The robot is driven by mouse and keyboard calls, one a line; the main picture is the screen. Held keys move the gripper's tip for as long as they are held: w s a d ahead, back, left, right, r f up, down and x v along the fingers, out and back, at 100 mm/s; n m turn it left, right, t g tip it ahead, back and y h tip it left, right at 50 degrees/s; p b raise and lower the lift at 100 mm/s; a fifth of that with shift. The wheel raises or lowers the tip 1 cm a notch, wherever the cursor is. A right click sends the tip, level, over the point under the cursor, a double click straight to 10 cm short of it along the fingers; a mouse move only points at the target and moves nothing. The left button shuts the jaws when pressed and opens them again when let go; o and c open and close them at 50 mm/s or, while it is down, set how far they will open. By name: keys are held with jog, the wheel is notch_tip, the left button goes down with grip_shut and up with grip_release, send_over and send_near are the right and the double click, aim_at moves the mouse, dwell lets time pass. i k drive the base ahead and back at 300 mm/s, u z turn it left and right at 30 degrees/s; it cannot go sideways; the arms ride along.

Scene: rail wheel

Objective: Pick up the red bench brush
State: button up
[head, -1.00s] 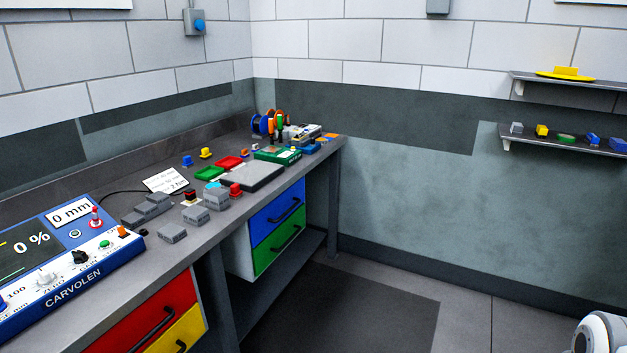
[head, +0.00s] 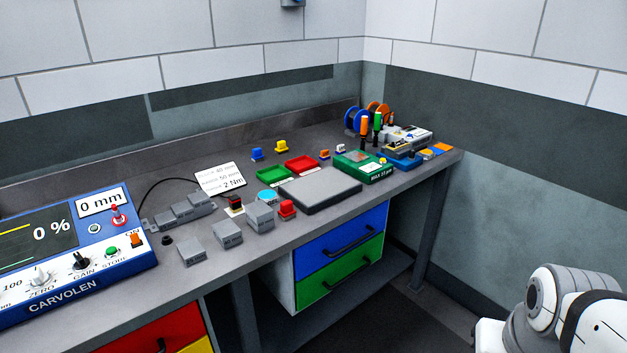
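I cannot make out a clear bench brush shape on the bench. A small red object (head: 287,209) stands near the front edge, beside a grey block (head: 260,217) and in front of a dark flat plate (head: 320,190); it is too small to tell whether it is the brush. A white and grey link of my arm shows at the lower right. My gripper is not in view.
The grey workbench (head: 190,290) carries a blue control panel (head: 70,255) at left, a red tray (head: 301,165), a green tray (head: 269,174), a green case (head: 362,167) and spools (head: 357,121) at the back right. Drawers (head: 338,240) sit below. Bare bench lies along the front edge.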

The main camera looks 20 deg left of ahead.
aim_at(287, 212)
jog(key=u, duration=0.9)
jog(key=i, duration=1.45)
jog(key=u, duration=0.8)
jog(key=k, duration=0.75)
jog(key=u, duration=0.2)
jog(key=i, duration=0.75)
jog(key=z, duration=0.05)
